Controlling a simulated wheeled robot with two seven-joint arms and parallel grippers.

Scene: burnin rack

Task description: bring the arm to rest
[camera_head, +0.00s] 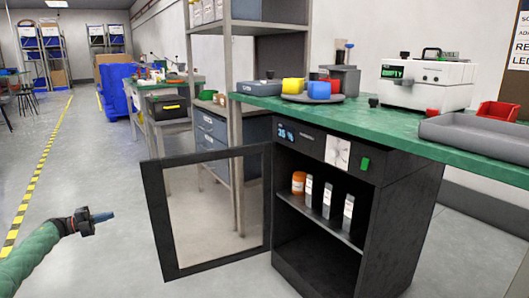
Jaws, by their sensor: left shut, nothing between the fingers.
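My left gripper (100,217) shows at the lower left, at the end of my green-sleeved arm. It is shut and empty, over open floor and to the left of the cabinet door. The black cabinet (398,225) under the green bench has its glass-paned door (156,222) swung wide open to the left. On its inner shelf stand an orange container (298,183) and several pale upright modules (327,201). My gripper is apart from the door and touches nothing. My right gripper is not in view.
A metal rack (235,130) stands behind the door. Floor at left is clear, with a yellow-black stripe (38,180).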

